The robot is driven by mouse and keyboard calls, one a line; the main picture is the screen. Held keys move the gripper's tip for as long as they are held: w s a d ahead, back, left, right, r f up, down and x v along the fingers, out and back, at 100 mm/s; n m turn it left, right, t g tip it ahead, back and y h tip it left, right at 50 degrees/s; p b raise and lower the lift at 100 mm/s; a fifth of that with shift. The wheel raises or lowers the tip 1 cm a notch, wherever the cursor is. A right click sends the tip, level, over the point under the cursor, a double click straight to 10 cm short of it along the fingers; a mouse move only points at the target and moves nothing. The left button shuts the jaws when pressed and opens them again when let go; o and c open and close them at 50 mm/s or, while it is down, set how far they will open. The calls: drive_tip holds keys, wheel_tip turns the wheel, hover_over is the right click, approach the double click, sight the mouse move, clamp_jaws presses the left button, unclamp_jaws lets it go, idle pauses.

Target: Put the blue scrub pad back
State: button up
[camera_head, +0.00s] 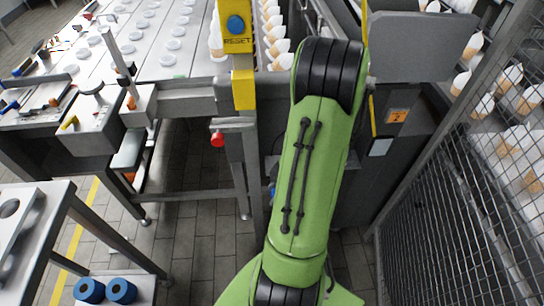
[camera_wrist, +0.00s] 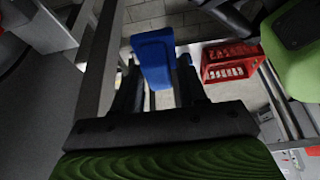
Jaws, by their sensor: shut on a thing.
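The blue scrub pad (camera_wrist: 153,58) shows in the wrist view as a flat blue block between the two dark fingers of my gripper (camera_wrist: 158,72). The gripper is shut on it, and the pad reaches out past the fingertips. In the head view my green arm hides the gripper. A small bit of blue (camera_head: 272,190) shows at the arm's left edge there; I cannot tell whether it is the pad.
A red crate (camera_wrist: 228,62) lies to the right of the pad in the wrist view. In the head view, a yellow RESET post (camera_head: 243,85) and conveyor frame stand left of my arm. A mesh fence (camera_head: 470,220) stands right. Two blue rolls (camera_head: 121,291) sit lower left.

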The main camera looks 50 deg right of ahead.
hover_over(271, 166)
wheel_tip(271, 166, down, 2)
drive_tip(key=shift+s+b, duration=0.1)
drive_tip(key=shift+b, duration=0.6)
wheel_tip(271, 166, down, 5)
drive_tip(key=shift+d+f+b, duration=0.15)
drive_tip(key=shift+f+b, duration=0.05)
drive_tip(key=shift+b, duration=0.95)
drive_tip(key=shift+r, duration=0.15)
drive_tip(key=o, duration=0.9)
drive_tip(key=shift+o, duration=0.2)
drive_tip(key=p+v, duration=0.4)
drive_tip(key=v, duration=0.8)
